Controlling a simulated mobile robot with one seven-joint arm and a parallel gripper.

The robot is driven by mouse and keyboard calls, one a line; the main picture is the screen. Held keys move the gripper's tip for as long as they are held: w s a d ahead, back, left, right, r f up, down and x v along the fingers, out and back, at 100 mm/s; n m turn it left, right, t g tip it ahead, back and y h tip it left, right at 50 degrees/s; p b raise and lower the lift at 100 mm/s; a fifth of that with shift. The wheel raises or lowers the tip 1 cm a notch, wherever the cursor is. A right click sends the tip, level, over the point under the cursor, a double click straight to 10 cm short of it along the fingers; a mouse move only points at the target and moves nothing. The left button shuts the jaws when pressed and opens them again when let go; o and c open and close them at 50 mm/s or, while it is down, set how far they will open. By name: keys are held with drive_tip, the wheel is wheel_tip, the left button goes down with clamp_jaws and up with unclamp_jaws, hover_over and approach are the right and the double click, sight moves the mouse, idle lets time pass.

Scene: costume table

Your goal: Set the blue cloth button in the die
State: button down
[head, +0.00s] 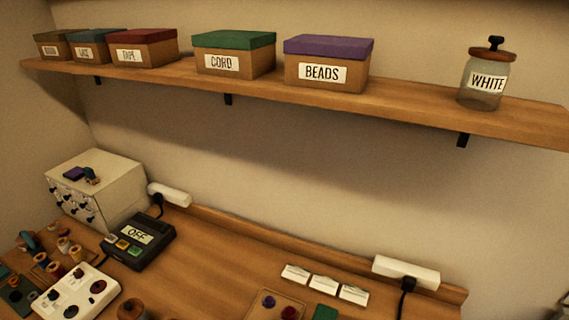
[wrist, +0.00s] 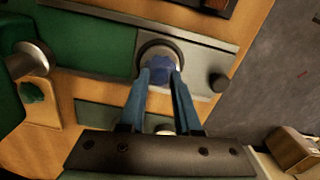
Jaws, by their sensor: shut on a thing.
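In the wrist view, my gripper (wrist: 161,78) has its two blue-grey fingers closed on the blue cloth button (wrist: 160,66). The button is at the round die (wrist: 146,50), a dark ring with a pale inner edge on a grey metal strip. The button overlaps the ring's opening in the picture. I cannot tell whether it rests in the die or hangs just above it. The fingers hide part of the button and the near side of the ring. The head view shows neither my gripper, the die nor the blue button.
A dark knob (wrist: 218,83) stands right of the die, and a metal cylinder (wrist: 30,60) at the left. In the head view, a black device (head: 138,240) reads OFF beside a white control panel (head: 75,295). Labelled boxes and a WHITE jar (head: 485,80) fill the shelf (head: 400,108).

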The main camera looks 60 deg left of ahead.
drive_tip(key=shift+f+b, duration=0.4)
drive_tip(key=shift+f, duration=0.15)
idle(0.4)
drive_tip(key=c, duration=0.9)
unclamp_jaws()
drive_tip(key=shift+r, duration=0.1)
wheel_tip(320, 180, up, 8)
drive_tip(key=p, duration=0.7)
drive_tip(key=shift+r+p, duration=0.2)
drive_tip(key=shift+p, duration=0.2)
drive_tip(key=shift+r, duration=1.25)
